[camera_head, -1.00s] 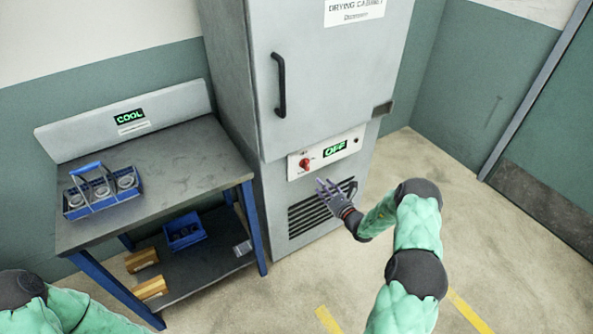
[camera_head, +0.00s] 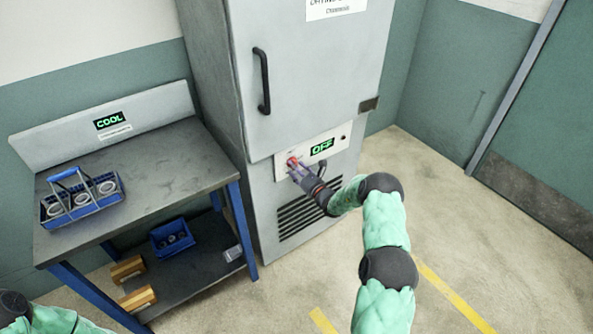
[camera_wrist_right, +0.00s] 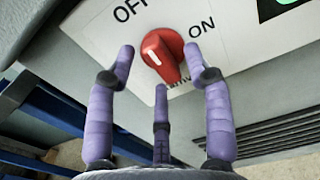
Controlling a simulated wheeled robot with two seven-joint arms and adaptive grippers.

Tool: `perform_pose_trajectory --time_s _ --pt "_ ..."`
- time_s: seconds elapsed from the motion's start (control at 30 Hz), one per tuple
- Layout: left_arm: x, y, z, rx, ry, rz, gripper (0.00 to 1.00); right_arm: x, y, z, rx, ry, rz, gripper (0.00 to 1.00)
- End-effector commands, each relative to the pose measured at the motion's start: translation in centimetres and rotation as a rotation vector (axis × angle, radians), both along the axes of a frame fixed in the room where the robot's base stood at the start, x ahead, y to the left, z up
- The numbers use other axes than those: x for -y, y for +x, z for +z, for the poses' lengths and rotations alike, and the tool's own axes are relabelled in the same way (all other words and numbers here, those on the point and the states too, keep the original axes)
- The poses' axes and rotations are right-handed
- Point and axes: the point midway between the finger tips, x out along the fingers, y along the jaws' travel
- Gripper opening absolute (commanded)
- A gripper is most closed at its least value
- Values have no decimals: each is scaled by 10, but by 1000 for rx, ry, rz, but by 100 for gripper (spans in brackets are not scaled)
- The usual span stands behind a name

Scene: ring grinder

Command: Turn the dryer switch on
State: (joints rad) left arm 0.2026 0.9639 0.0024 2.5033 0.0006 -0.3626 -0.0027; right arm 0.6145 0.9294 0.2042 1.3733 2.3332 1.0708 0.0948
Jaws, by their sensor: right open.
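The dryer is a tall grey drying cabinet (camera_head: 300,60) with a control panel (camera_head: 342,137) low on its front. Its green display (camera_head: 322,147) reads OFF. The red rotary switch (camera_wrist_right: 161,55) lies between the OFF and ON labels in the right wrist view, its white mark towards the OFF side. In the head view the switch (camera_head: 292,162) is partly hidden by my right gripper (camera_head: 298,173). In the wrist view the right gripper (camera_wrist_right: 163,80) is open, its purple fingers spread around the switch's near side; I cannot tell whether they touch it. My left gripper is out of view.
A dark workbench (camera_head: 150,185) with a COOL display (camera_head: 109,120) stands left of the cabinet. It holds a blue carrier (camera_head: 82,197) with round parts. A blue bin (camera_head: 172,238) sits on its lower shelf. The floor on the right is clear.

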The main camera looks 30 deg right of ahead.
Motion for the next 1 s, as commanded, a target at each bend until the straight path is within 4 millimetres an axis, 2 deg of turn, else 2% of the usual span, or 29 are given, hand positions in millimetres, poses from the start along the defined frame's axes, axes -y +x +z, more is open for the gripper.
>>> perform_pose_trajectory --time_s 0.1,0.13,0.3,0.67,1.0 --pt "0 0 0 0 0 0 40 0 0 0 0 0 0 52" --pt "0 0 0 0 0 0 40 0 0 0 0 0 0 49" --pt "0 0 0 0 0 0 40 0 0 0 0 0 0 1" --pt "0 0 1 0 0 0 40 0 -1 0 -2 28 1 0" --pt "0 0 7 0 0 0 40 -1 -1 2 -19 233 1 0"
